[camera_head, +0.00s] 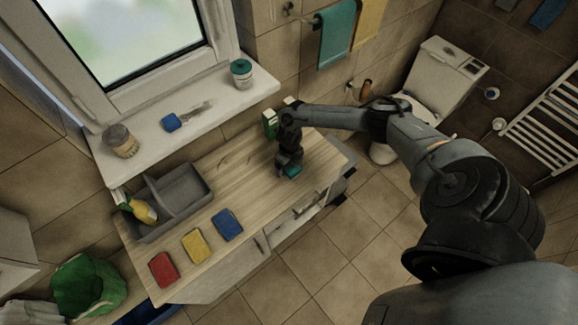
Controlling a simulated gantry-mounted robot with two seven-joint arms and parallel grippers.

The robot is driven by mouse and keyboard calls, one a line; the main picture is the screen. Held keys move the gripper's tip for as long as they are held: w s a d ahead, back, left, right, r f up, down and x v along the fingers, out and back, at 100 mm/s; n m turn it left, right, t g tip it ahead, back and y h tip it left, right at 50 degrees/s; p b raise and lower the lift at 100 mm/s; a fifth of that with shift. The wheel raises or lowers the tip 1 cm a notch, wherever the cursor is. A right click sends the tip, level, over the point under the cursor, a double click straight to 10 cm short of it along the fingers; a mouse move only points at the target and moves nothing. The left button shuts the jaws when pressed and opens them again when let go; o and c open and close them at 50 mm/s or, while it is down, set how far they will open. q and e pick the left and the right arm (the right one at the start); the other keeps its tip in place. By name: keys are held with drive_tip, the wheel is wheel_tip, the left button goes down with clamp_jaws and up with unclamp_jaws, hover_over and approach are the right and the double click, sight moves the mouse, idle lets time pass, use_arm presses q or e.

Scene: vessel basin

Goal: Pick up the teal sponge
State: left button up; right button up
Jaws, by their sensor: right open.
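The teal sponge (293,171) lies on the right part of the wooden countertop, near its front edge. My right gripper (289,167) points down right over it, and its fingers hide much of the sponge. The gripper is open, with its fingertips at about the sponge's height. I cannot tell whether they touch it. My left gripper is not in view.
Red (164,269), yellow (196,245) and blue (228,224) sponges lie in a row on the counter (230,180). A grey divided caddy (172,203) with a yellow bottle (141,208) stands at left. The middle counter is mostly free.

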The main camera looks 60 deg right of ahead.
drive_tip(key=shift+c, duration=0.2)
drive_tip(key=c, duration=1)
